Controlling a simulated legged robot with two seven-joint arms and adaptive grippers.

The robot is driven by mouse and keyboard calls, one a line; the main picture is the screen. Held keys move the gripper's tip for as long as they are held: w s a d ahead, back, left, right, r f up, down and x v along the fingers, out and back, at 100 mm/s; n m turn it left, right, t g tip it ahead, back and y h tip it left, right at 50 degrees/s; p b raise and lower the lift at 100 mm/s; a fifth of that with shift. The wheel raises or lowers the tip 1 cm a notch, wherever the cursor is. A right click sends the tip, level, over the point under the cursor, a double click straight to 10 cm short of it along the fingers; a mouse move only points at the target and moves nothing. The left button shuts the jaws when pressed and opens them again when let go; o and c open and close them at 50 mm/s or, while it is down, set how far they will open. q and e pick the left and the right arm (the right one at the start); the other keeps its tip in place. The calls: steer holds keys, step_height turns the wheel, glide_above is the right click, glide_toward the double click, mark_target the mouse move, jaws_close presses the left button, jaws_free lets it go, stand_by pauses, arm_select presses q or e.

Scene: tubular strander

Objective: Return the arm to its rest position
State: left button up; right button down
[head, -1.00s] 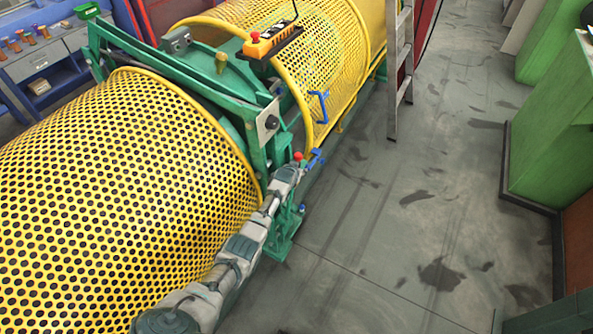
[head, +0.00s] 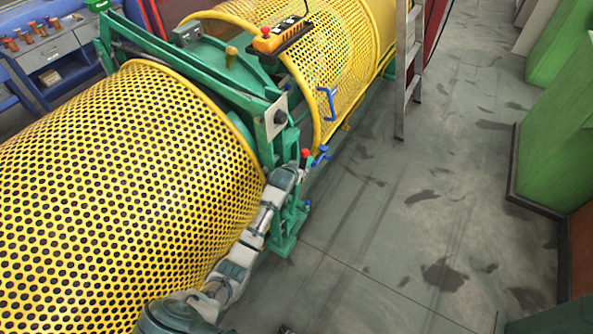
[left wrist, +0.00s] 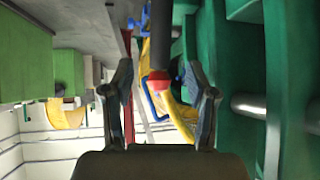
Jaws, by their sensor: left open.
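My left arm reaches up from the bottom of the head view along the yellow perforated guard. Its far end is beside the green machine frame, just below a red ball knob (head: 305,153). In the left wrist view, my left gripper (left wrist: 160,72) is open, with its two fingers well apart. The red knob on its dark rod (left wrist: 158,83) shows in the gap between the fingers, seemingly beyond them and not gripped. The distance to it is hard to judge. My right gripper is not in view.
A yellow perforated guard (head: 120,190) fills the left. A green frame (head: 265,135) and a blue handle (head: 321,156) are near the arm's end. An orange control box (head: 270,40) sits above. A ladder (head: 402,70) stands behind. The floor (head: 400,220) to the right is clear.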

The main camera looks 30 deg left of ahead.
arm_select(q)
steer(key=shift+s+d+r, duration=0.1)
steer(key=shift+s+r, duration=0.25)
steer(key=shift+s, duration=0.15)
steer(key=s+d+f+m+g+h, duration=0.1)
steer(key=s+d+f+g, duration=0.15)
steer(key=s+f, duration=1)
steer(key=s+d+f+m+g, duration=0.15)
steer(key=s+d+f, duration=0.25)
steer(key=s+f, duration=0.85)
steer(key=s+d+f+g, duration=0.2)
steer(key=s+f, duration=0.4)
steer(key=s, duration=0.6)
steer(key=s+d+f+g, duration=0.2)
steer(key=s+f, duration=0.4)
steer(key=s, duration=0.5)
steer(key=shift+s+d+f+h, duration=0.3)
steer(key=shift+s+d+h, duration=0.1)
steer(key=shift+d, duration=0.25)
steer(key=shift+m, duration=0.25)
